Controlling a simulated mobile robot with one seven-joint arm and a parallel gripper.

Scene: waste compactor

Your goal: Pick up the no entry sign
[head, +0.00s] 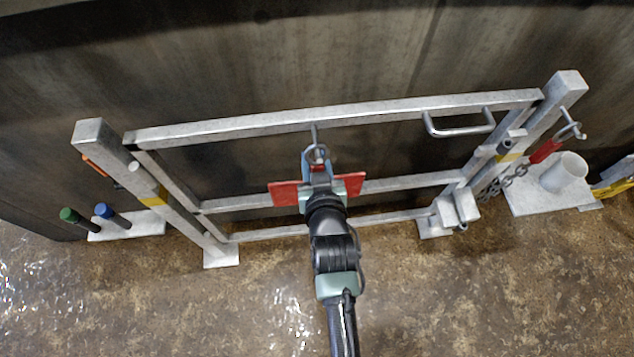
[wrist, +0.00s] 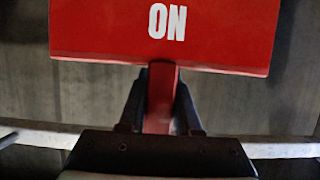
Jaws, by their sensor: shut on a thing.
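The sign is a red plate (head: 284,194) in the head view, mostly hidden behind my gripper (head: 319,185). It is at the middle of the metal gate frame, below a hook and ring (head: 317,150) on the top bar. Whether it still hangs from the hook is unclear. In the wrist view the red plate (wrist: 110,30) shows the white letters "ON", and its upper part is cut off. My gripper (wrist: 161,85) is shut on a red stem (wrist: 160,105) below the plate, with a dark finger on each side.
The grey gate frame (head: 240,125) spans the scene before a dark wall. A handle (head: 460,130) is on its top bar. At right a plate (head: 530,198) bears a white cylinder (head: 565,172). At left stand green (head: 72,215) and blue-capped (head: 105,211) rods. The front floor is clear.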

